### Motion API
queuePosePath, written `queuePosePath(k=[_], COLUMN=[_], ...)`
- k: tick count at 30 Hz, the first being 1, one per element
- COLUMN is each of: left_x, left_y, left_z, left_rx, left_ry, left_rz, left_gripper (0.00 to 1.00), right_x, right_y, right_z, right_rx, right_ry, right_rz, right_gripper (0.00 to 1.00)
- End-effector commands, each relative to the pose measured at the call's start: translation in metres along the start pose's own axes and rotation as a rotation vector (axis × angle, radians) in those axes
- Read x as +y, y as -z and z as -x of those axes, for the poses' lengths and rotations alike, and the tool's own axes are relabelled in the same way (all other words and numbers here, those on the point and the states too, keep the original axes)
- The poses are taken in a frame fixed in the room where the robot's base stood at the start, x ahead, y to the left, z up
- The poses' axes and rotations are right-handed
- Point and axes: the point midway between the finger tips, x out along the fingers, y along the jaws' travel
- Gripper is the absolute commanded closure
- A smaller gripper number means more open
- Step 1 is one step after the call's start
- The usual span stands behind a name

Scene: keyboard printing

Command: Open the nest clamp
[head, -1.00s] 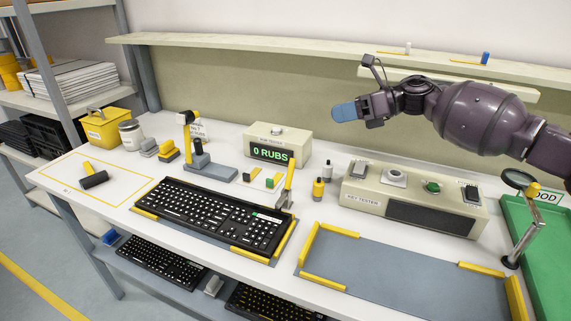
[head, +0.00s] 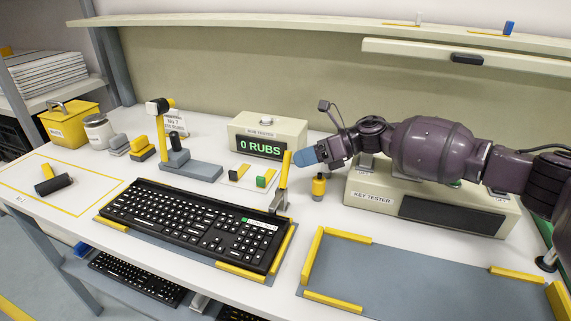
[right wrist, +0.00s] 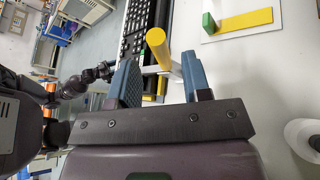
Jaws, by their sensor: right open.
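The nest clamp's yellow upright handle (head: 284,170) stands at the right rear corner of the black keyboard (head: 195,220), on a grey metal base. The keyboard lies in a nest with yellow edge rails (head: 284,248). My right gripper (head: 306,157) is just right of the handle's top. In the right wrist view, the yellow handle (right wrist: 158,48) shows near and beyond the gap between the open blue fingertips of my right gripper (right wrist: 163,82). I cannot tell whether they touch it. My left gripper is not in the head view.
The rub tester (head: 268,136) stands behind the clamp, with small green and black blocks before it. The key tester (head: 440,205) sits under my right arm. An empty grey nest (head: 420,280) lies at front right.

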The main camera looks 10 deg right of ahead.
Motion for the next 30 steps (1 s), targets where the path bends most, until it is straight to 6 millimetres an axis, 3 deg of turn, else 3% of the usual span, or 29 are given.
queuePosePath(k=[3, 9, 21, 30], left_x=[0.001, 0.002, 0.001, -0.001], left_y=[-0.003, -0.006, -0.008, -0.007], left_z=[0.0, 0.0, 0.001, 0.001], left_rx=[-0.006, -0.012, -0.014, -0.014], left_ry=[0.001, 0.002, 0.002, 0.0], left_rz=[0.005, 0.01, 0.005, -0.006], left_gripper=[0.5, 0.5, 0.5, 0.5], right_x=[0.0, -0.001, -0.001, -0.001], right_y=[0.001, 0.001, 0.001, 0.001], right_z=[-0.02, -0.039, -0.045, -0.045], right_rx=[0.001, 0.0, 0.0, 0.0], right_ry=[-0.002, 0.001, 0.001, 0.001], right_rz=[0.0, -0.002, -0.001, -0.001], right_gripper=[0.56, 0.56, 0.56, 1.0])
